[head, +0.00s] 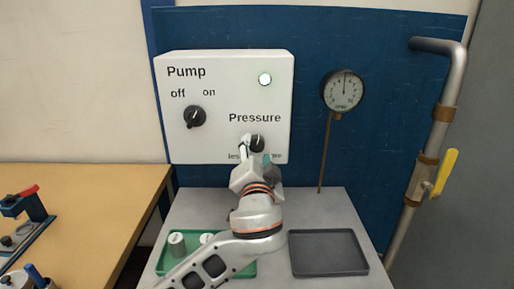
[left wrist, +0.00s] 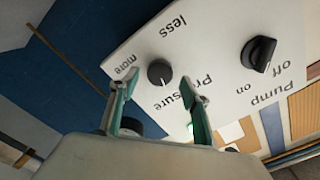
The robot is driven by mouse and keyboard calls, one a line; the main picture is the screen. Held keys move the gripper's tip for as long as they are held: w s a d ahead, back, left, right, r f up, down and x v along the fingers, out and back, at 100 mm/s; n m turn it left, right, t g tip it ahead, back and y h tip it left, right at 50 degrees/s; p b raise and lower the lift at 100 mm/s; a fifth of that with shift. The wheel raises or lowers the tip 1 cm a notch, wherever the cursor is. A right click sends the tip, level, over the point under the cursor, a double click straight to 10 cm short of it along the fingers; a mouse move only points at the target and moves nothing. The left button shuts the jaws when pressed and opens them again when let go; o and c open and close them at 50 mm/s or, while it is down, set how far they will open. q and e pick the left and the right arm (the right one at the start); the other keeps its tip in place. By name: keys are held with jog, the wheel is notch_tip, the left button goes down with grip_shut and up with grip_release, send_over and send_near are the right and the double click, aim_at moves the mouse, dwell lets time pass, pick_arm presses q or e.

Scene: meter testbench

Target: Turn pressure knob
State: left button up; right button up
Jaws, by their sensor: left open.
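The black round pressure knob (head: 258,142) sits on the white control box (head: 225,75) below the word "Pressure", partly hidden by my left gripper. My left gripper (head: 254,152) is open in front of it. In the left wrist view, the knob (left wrist: 159,72) lies between the two green-lined fingertips (left wrist: 159,80), with a gap visible on both sides. I cannot tell how near the fingertips are in depth. The pressure gauge (head: 343,91) at the right has its needle pointing about straight up. My right gripper is not in view.
The pump knob (head: 194,117) is up and left of the pressure knob, and a pale lamp (head: 265,79) is above. A green tray (head: 250,269) with white-topped cylinders and an empty dark tray (head: 328,253) lie below. A pipe with a yellow-handled valve (head: 446,172) stands at right.

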aim_at(257, 144)
pick_arm(q)
jog(key=shift+w, duration=1.3)
jog(key=c, duration=1.1)
jog(key=shift+r+m+p, duration=0.25)
jog(key=shift+m+p, duration=0.15)
jog(key=shift+p, duration=0.25)
jog(key=shift+f+m+p, duration=0.3)
jog(key=o, duration=1.1)
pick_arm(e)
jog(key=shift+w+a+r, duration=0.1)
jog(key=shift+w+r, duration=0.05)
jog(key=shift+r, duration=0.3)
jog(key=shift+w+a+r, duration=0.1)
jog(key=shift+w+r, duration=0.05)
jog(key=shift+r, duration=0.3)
